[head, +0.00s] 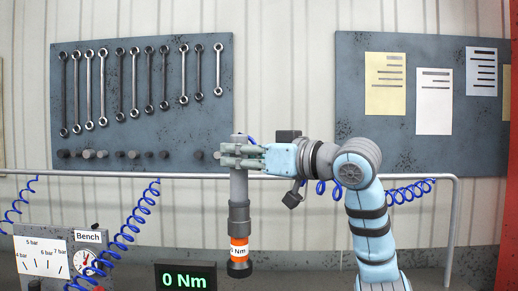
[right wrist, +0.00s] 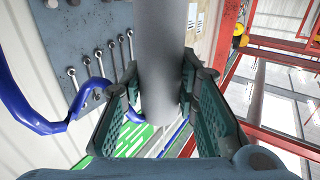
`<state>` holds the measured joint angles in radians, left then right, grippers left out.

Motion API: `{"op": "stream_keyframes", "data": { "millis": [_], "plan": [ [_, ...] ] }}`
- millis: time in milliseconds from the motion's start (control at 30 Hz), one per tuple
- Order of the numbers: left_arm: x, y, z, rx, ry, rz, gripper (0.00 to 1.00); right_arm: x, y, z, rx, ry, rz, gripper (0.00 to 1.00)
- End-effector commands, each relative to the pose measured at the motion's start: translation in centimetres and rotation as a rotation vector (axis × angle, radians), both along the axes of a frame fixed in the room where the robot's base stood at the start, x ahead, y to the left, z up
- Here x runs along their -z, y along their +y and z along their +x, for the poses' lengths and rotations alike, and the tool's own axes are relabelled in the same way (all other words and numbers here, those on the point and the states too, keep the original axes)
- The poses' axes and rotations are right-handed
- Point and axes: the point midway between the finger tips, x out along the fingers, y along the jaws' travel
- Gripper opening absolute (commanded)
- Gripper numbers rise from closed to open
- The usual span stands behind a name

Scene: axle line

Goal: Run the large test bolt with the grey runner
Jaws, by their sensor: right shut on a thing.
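The grey runner (head: 239,190) hangs upright in the middle of the head view. It has a grey handle, a dark lower body, an orange band with a partly readable Nm label and a black lower end. My right gripper (head: 236,156) reaches in from the right and is shut on the runner's upper handle. In the right wrist view the grey handle (right wrist: 158,60) stands between the two green-padded fingers. I cannot make out the large test bolt in either view. My left gripper is not in view.
A display (head: 185,280) reads 0 Nm at the bottom. A Bench panel (head: 42,262) with bar markings and a gauge stands at lower left. Blue coiled hoses (head: 140,215) hang from a grey rail (head: 100,175). Wrenches hang on a wall board (head: 150,120) behind.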

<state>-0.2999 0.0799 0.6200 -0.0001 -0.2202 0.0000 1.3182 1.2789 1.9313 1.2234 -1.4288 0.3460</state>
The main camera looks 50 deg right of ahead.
Motion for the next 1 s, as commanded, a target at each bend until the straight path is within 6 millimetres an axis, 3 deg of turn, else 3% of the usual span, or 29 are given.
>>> {"op": "stream_keyframes", "data": {
  "millis": [933,967,1000],
  "plan": [
    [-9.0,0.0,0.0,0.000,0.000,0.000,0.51,-0.6,6.5,9.2,-0.003,-0.002,0.001,0.00],
    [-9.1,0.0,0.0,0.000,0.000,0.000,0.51,-0.5,6.6,9.4,-0.002,-0.003,0.000,0.00],
    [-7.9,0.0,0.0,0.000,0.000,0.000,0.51,0.6,6.5,9.3,0.000,-0.004,-0.001,0.00]
  ]
}}
